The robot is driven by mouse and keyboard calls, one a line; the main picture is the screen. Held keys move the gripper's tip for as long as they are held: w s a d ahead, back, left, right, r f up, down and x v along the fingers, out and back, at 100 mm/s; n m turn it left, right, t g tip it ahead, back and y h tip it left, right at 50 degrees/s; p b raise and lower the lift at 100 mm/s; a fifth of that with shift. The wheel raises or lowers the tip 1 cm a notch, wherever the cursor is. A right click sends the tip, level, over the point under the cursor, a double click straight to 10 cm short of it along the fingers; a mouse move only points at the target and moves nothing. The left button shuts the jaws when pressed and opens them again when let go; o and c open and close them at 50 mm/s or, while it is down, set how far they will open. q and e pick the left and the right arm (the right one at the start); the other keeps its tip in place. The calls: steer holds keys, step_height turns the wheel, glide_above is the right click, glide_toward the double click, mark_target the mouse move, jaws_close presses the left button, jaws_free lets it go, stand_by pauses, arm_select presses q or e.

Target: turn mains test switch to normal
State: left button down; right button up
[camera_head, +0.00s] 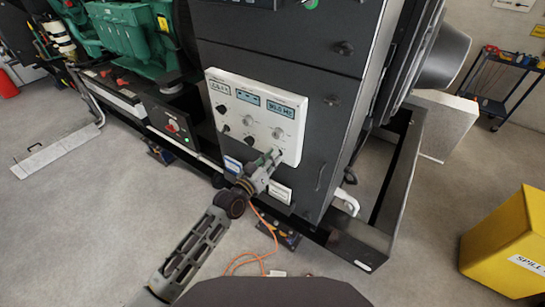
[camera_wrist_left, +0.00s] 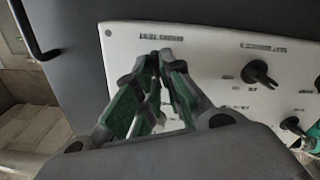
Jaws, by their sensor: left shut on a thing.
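The white control panel (camera_head: 235,107) is on the front of the dark cabinet, with meters and several black rotary knobs. My left gripper (camera_head: 277,154) is at the panel's lower right corner. In the left wrist view, my left gripper (camera_wrist_left: 161,60) has its fingertips close together on a small dark knob, below a label that seems to read mains test. I take this knob as the mains test switch; the fingers hide most of it, so its setting cannot be read. Another black knob (camera_wrist_left: 258,73) stands clear beside the fingers. My right gripper is not in view.
A green engine (camera_head: 135,35) is at the upper left. An orange cable (camera_head: 243,262) lies on the floor below. A yellow bin (camera_head: 505,245) and a tool cart (camera_head: 500,80) are at the right.

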arm_select(q)
steer(key=shift+n, duration=0.9)
steer(key=c, duration=1.5)
jaws_free()
steer(key=shift+c, duration=0.2)
steer(key=shift+a, duration=0.1)
steer(key=v, duration=1.2)
steer(key=shift+f, duration=0.1)
